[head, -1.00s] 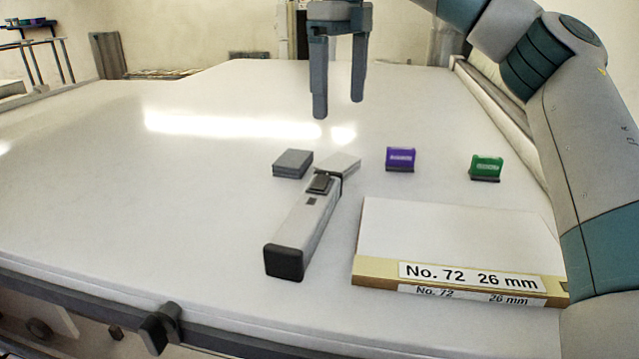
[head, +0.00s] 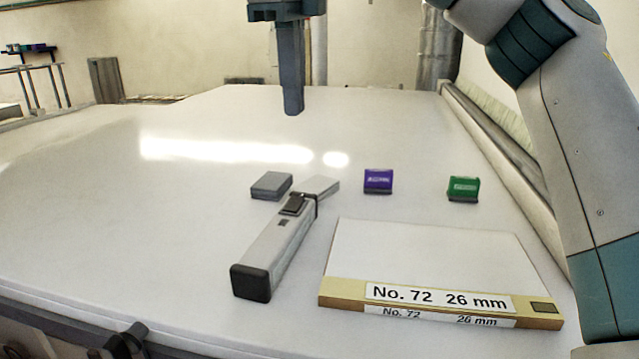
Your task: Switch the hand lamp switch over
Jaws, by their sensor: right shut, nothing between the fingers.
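The hand lamp (head: 272,250) lies on the white table, a long grey body with a black end cap at the near end and a paler head at the far end. Its dark switch (head: 293,204) sits on the top face near the head; which way it is set is too small to tell. My right gripper (head: 293,112) is above the table, up and beyond the lamp, apart from it. Its fingers point down, shut and empty. My left gripper is not in view.
A grey block (head: 271,186) lies close left of the lamp's head. A purple stamp (head: 378,181) and a green stamp (head: 463,189) stand to the right. A labelled board (head: 430,255) lies right of the lamp. The table's left side is clear.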

